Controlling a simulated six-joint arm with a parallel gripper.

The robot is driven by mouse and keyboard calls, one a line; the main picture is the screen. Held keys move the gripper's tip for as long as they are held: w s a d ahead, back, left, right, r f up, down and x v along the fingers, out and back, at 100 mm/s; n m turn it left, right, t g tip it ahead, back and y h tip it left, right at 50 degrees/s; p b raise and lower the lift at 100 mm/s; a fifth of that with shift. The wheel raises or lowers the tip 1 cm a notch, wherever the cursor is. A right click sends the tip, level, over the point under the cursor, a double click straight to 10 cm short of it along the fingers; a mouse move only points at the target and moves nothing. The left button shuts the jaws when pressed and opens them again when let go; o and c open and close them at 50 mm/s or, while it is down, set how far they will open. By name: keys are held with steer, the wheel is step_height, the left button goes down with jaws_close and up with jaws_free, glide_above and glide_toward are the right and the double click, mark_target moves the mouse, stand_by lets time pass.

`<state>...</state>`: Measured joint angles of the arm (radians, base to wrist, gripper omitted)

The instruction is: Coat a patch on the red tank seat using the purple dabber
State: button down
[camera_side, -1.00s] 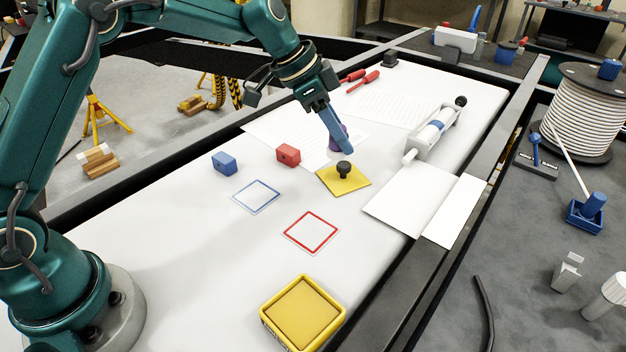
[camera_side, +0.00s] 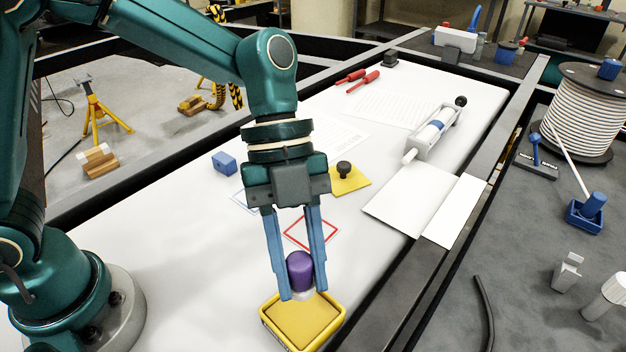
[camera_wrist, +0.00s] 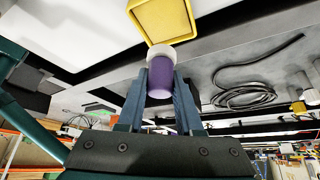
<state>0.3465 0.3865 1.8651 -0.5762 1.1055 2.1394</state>
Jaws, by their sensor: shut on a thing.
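My gripper (camera_side: 303,291) is shut on the purple dabber (camera_side: 300,270), which is upright with its white head down. The dabber is at the back part of a yellow tray (camera_side: 338,304) near the table's front. I cannot tell whether its head touches the tray's filling. The wrist view shows the purple dabber (camera_wrist: 160,78) between the fingers and the yellow tray (camera_wrist: 190,22) just beyond its white head. The red tank seat is a red-outlined white square (camera_side: 325,238) behind my gripper, partly hidden by the fingers.
A blue-outlined square (camera_side: 240,203) is mostly hidden behind my gripper. A blue block (camera_side: 224,163), a yellow plate with a black knob (camera_side: 350,184) and a white-and-blue syringe-like tool (camera_side: 432,134) stand farther back. White sheets (camera_side: 405,200) lie at right. The table's left front is clear.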

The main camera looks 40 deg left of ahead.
steer(key=shift+f, duration=2.8)
steer(key=shift+f, duration=0.6)
steer(key=shift+r, duration=3.6)
